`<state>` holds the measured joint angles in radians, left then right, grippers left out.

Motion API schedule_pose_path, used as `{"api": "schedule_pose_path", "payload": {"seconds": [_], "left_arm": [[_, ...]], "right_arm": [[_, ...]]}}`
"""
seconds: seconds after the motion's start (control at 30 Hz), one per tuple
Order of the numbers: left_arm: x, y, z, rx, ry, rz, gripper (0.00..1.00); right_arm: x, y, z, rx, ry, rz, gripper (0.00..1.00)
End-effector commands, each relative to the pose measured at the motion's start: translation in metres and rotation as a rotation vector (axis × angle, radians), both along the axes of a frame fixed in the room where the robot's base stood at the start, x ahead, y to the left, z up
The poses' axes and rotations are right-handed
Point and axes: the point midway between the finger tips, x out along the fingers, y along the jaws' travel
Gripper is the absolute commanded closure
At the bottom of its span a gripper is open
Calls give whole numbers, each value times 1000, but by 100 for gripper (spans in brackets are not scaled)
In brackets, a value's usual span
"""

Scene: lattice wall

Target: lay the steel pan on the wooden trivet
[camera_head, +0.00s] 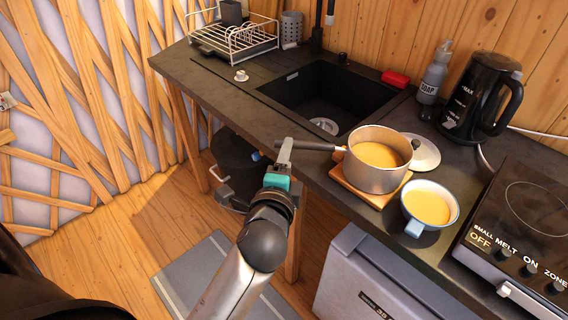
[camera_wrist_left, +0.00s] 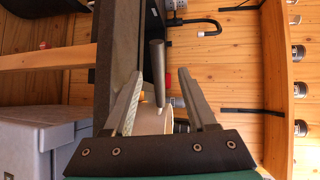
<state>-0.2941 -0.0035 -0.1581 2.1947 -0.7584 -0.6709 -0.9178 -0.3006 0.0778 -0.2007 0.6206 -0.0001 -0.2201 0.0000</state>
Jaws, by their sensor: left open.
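The steel pan (camera_head: 378,170), filled with something yellow-orange, sits upright on the wooden trivet (camera_head: 352,190) on the dark counter. Its dark handle (camera_head: 318,146) points left past the counter's front edge. My left gripper (camera_head: 285,150) is open at the free end of the handle. In the left wrist view, the handle (camera_wrist_left: 158,72) runs between the two spread fingers (camera_wrist_left: 160,88), with a gap on both sides. The pan's body is mostly hidden there. My right gripper is not in view.
A bowl of similar yellow-orange contents (camera_head: 428,206) stands close right of the pan, before the hob (camera_head: 530,215). A lid (camera_head: 424,154) lies behind the pan. The sink (camera_head: 325,98) is behind left. A kettle (camera_head: 480,103) and soap bottle (camera_head: 433,75) stand at the back.

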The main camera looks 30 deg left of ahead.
Motion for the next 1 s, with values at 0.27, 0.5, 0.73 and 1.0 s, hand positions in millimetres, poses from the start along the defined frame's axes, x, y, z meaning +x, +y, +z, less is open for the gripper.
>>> {"api": "schedule_pose_path", "payload": {"seconds": [0.27,0.5,0.73,1.0], "left_arm": [[-25,-8,5,-1,1,-1,43],[-28,-9,6,-1,-1,0,43],[-25,-16,-23,-45,43,-20,43],[-43,-49,-182,-336,302,-54,43]], "right_arm": [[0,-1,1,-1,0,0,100],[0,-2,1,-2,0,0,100],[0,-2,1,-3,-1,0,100],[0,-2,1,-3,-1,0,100]]}}
